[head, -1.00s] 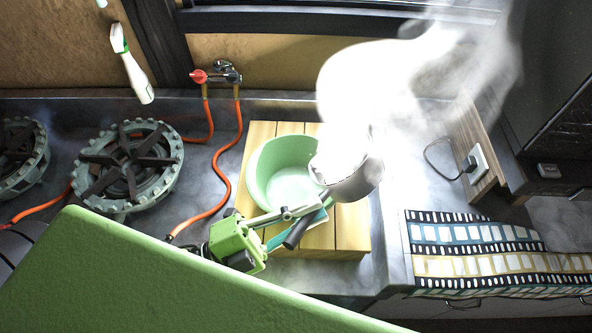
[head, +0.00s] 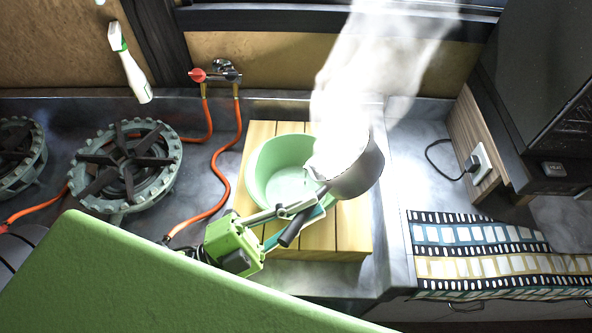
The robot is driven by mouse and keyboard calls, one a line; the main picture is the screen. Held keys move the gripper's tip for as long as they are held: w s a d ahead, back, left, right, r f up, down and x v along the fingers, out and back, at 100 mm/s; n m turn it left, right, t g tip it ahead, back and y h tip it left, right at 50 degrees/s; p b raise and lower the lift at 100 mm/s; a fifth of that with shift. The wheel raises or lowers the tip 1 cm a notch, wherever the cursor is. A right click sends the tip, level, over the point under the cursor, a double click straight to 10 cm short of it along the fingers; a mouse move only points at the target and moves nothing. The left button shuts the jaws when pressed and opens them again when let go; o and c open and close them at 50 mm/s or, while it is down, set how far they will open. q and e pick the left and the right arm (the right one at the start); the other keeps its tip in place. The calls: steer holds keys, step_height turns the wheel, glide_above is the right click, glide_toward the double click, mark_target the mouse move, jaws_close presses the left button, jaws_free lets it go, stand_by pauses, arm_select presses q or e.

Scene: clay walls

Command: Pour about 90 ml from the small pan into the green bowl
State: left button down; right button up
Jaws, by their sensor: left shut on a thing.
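The small pan (head: 358,176) is a grey metal pan with a dark handle (head: 300,218). It is tilted to the left, its rim over the right side of the green bowl (head: 268,165). White steam rises from it and hides its opening, so I cannot see its contents or any stream. The bowl stands upright on a wooden slatted board, and its visible inside is pale green. My left gripper (head: 309,205) is shut on the pan's handle, in front of the bowl. My right gripper is not in view.
The wooden board (head: 262,132) lies on the grey counter. Gas burners (head: 126,165) and orange hoses (head: 222,170) are to the left. A wall socket (head: 480,163) with a plug and a film-strip patterned cloth (head: 480,250) are to the right.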

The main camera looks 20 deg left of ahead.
arm_select(q)
steer(key=shift+a+f+n+t+b, duration=0.25)
steer(key=shift+n+b, duration=0.25)
steer(key=shift+b, duration=0.5)
steer(key=shift+a+n+t+b, duration=0.15)
steer(key=shift+n+t+b, duration=0.2)
steer(key=shift+b, duration=0.15)
steer(key=d+r+m+g+p, duration=0.1)
steer(key=r+m+p, duration=0.1)
steer(key=p, duration=0.3)
steer(key=shift+d+g+p, duration=0.1)
steer(key=shift+g+p, duration=0.2)
steer(key=shift+g, duration=0.1)
steer(key=d+m+g+p, duration=0.1)
steer(key=d+p, duration=0.1)
steer(key=p, duration=0.1)
steer(key=d+m+g+y+p, duration=0.1)
steer(key=p, duration=0.2)
steer(key=d+f+m+y+p, duration=0.1)
steer(key=d+m+p, duration=0.1)
steer(key=p, duration=0.2)
steer(key=shift+s+d+g, duration=0.2)
steer(key=shift+d+g, duration=0.1)
steer(key=shift+g, duration=0.1)
steer(key=shift+f, duration=0.1)
